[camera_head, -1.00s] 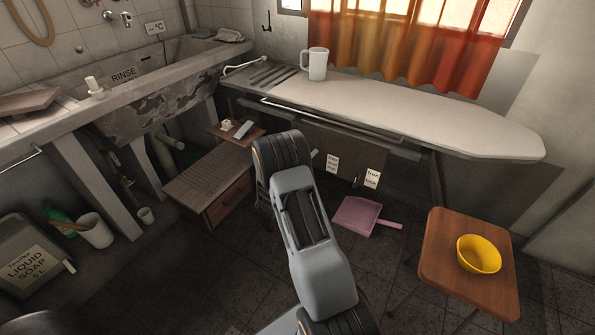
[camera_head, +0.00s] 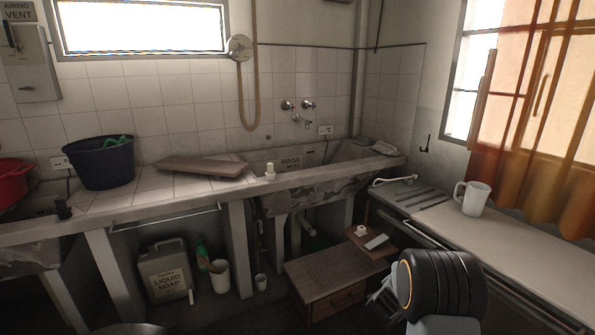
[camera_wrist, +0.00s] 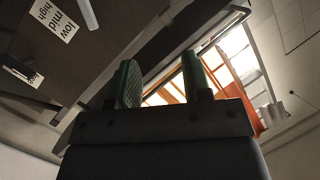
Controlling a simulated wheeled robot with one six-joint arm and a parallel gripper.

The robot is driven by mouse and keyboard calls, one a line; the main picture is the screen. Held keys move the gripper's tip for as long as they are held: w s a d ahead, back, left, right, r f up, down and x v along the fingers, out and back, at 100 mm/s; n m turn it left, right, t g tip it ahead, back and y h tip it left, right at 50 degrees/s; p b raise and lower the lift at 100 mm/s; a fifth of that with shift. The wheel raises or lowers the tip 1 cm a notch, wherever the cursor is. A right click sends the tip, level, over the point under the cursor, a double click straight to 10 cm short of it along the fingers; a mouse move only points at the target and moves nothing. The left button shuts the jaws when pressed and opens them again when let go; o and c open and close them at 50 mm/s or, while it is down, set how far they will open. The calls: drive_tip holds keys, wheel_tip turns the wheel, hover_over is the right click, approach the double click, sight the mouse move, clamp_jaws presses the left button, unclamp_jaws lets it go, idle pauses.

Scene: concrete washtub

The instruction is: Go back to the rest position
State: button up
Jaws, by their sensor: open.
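My gripper (camera_wrist: 162,82) shows in the wrist view with its two green-padded fingers apart and nothing between them. Beyond the fingers, the bright window and orange curtain (camera_wrist: 222,68) appear tilted. In the head view, a dark rounded joint of my arm is at the lower right, in front of the ironing board. My gripper's fingers cannot be made out in the head view.
The ironing board (camera_head: 513,233) with a white mug (camera_head: 472,198) is at right. The concrete washtub (camera_head: 325,180) and counter run along the wall, with a dark blue bucket (camera_head: 101,165). A low wooden step (camera_head: 325,275) stands below the tub.

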drive_tip(key=s+a+r+n+y+p, duration=0.35)
drive_tip(key=a+r+y+p, duration=0.35)
drive_tip(key=r, duration=0.5)
drive_tip(key=s+a+r+n+y+p, duration=0.25)
drive_tip(key=a+r+n+p, duration=0.3)
drive_tip(key=a+r, duration=0.55)
drive_tip(key=s+a+r+n+g+y+p, duration=0.1)
drive_tip(key=s+r+n+g+p, duration=0.2)
drive_tip(key=s, duration=0.7)
drive_tip(key=s+a+r+n+g+p, duration=0.1)
drive_tip(key=s+r+n+g+p, duration=0.3)
drive_tip(key=s+r+p, duration=0.4)
drive_tip(key=s+r, duration=0.3)
drive_tip(key=r, duration=0.1)
drive_tip(key=shift+y, duration=0.35)
drive_tip(key=shift+s, duration=0.1)
